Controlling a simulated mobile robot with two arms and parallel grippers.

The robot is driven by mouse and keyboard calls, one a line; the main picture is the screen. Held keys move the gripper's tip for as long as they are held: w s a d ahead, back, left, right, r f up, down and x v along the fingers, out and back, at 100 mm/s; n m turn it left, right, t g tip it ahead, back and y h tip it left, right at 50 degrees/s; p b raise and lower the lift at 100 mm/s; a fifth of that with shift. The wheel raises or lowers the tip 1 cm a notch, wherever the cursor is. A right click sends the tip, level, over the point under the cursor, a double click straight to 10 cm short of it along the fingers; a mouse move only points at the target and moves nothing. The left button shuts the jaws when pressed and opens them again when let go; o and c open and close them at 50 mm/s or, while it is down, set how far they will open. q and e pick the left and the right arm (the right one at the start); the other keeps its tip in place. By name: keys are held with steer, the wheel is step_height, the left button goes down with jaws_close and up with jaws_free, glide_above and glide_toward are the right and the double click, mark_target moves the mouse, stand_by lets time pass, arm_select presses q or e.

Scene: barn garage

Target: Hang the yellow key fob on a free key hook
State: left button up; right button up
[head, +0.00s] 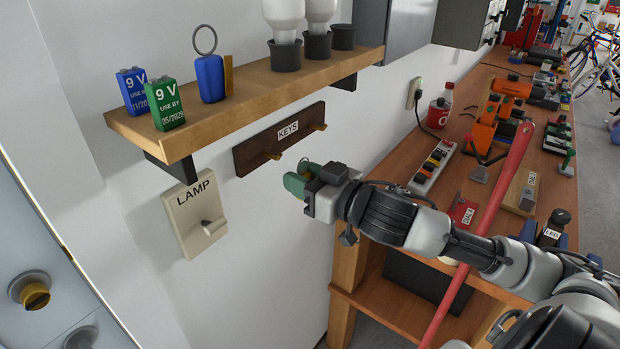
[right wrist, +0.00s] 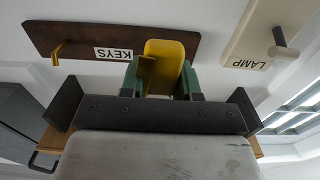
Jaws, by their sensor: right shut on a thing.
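The yellow key fob (right wrist: 168,50) shows in the right wrist view between the green fingertips of my right gripper (right wrist: 161,78), which is shut on it. In the head view my right gripper (head: 300,182) is below and in front of the dark wooden KEYS board (head: 255,150), and its fingers hide the fob. The board has a left brass hook (head: 274,156) and a right brass hook (head: 319,127), both with nothing hanging on them in the head view. The right hook also shows in the right wrist view (right wrist: 57,51). I cannot tell whether the fob touches a hook. My left gripper is not in view.
A wooden shelf (head: 265,90) juts out above the board, holding a blue tag with a ring (head: 210,78), two 9V batteries (head: 166,105) and dark cups. A LAMP switch (head: 196,214) is at lower left. A cluttered workbench (head: 400,205) stands at right.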

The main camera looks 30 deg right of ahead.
mark_target(265, 162)
steer(key=shift+p+x, duration=0.7)
steer(key=shift+x, duration=2.05)
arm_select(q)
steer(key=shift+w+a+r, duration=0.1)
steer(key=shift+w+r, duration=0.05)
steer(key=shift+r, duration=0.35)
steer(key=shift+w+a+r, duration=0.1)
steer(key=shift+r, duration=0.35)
arm_select(e)
steer(key=shift+w+a+f, duration=0.2)
steer(key=shift+w+f, duration=0.4)
steer(key=shift+f, duration=0.1)
steer(key=shift+f, duration=0.2)
steer(key=o, duration=1)
steer(key=shift+d, duration=0.15)
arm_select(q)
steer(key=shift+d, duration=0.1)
